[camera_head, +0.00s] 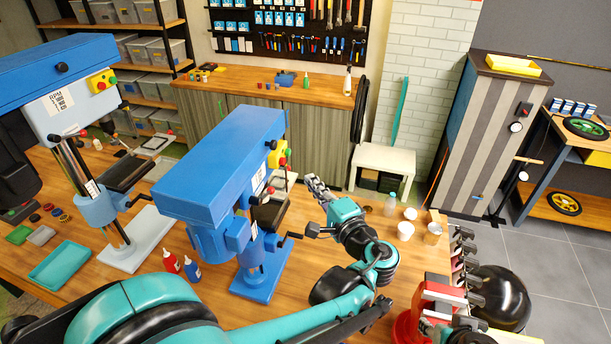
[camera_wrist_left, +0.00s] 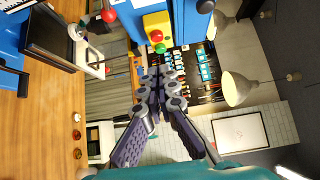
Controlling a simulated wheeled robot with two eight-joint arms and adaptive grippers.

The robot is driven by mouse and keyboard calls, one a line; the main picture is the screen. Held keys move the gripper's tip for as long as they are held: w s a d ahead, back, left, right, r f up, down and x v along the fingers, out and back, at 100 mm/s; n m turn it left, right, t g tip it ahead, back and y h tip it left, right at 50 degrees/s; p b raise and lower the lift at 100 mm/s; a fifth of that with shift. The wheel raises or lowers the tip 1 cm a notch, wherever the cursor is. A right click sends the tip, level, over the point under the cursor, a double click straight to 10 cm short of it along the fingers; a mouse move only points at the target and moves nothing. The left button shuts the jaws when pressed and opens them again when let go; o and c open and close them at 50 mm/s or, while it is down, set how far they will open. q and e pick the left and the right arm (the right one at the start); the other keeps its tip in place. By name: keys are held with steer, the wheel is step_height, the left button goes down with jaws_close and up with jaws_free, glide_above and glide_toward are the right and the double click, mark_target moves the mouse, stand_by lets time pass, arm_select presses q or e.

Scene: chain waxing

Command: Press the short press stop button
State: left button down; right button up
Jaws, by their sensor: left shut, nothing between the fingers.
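A yellow switch box with a red button (camera_head: 273,145) and a green button sits on the side of the blue drill press (camera_head: 215,165). In the left wrist view the yellow box (camera_wrist_left: 157,25) carries the red button (camera_wrist_left: 157,36) and the green button (camera_wrist_left: 161,48). My left gripper (camera_head: 314,183) is shut and empty, in front of and to the right of the press in the head view. In the left wrist view its fingertips (camera_wrist_left: 161,72) point toward the box and appear just below the green button; no contact is visible.
A second drill press (camera_head: 60,95) with its own yellow switch box (camera_head: 102,81) stands at the left. Red and blue bottles (camera_head: 171,262) stand by the blue press base. White cups (camera_head: 405,231) stand at the table's right. A teal tray (camera_head: 65,264) lies at left.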

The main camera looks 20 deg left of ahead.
arm_select(q)
steer(key=v, duration=0.4)
steer(key=shift+d+r, duration=0.1)
steer(key=shift+d, duration=0.25)
arm_select(e)
steer(key=shift+s+d+f, duration=0.1)
steer(key=shift+d+f, duration=0.1)
steer(key=shift+d, duration=0.2)
arm_select(q)
steer(key=shift+d, duration=0.1)
